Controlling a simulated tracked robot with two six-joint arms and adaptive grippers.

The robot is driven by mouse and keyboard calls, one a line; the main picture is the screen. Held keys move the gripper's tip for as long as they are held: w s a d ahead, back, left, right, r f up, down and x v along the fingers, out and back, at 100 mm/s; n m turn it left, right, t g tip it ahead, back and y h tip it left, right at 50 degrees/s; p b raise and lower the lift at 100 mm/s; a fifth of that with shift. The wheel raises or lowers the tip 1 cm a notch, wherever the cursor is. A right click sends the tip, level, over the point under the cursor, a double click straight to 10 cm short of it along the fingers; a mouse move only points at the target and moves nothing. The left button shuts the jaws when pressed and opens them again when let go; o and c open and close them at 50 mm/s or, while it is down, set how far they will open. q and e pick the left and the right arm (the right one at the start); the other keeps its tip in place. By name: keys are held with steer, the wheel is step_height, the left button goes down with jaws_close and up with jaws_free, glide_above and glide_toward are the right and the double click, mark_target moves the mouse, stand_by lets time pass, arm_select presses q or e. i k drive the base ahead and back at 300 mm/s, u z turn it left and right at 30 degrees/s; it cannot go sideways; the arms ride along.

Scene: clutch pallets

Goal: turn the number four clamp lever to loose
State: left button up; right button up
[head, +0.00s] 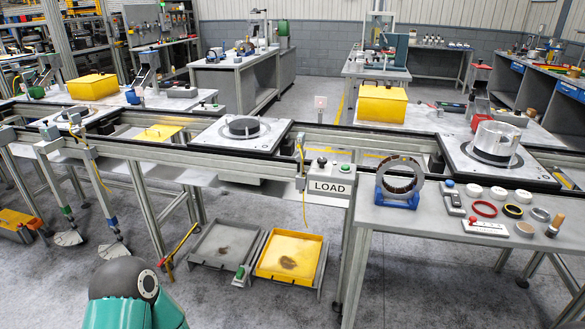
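No lever with a readable number four shows in the head view, so I cannot tell which part is the number four clamp lever. A conveyor frame (330,133) crosses the view and carries pallets. One pallet (215,137) bears a dark disc (243,127). Another pallet (458,150) on the right bears a silver cylindrical housing (493,142). Any clamp levers on these pallets are too small to make out. Neither of my grippers is in view. A teal and dark grey part of my own arm shows at the bottom left.
A grey tray (226,242) and a yellow tray (290,257) lie low below the conveyor. A red-handled yellow rod (178,246) leans nearby.

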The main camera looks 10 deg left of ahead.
mark_target(298, 159)
steer(key=z, duration=0.1)
steer(key=i, duration=1)
steer(key=u, duration=0.1)
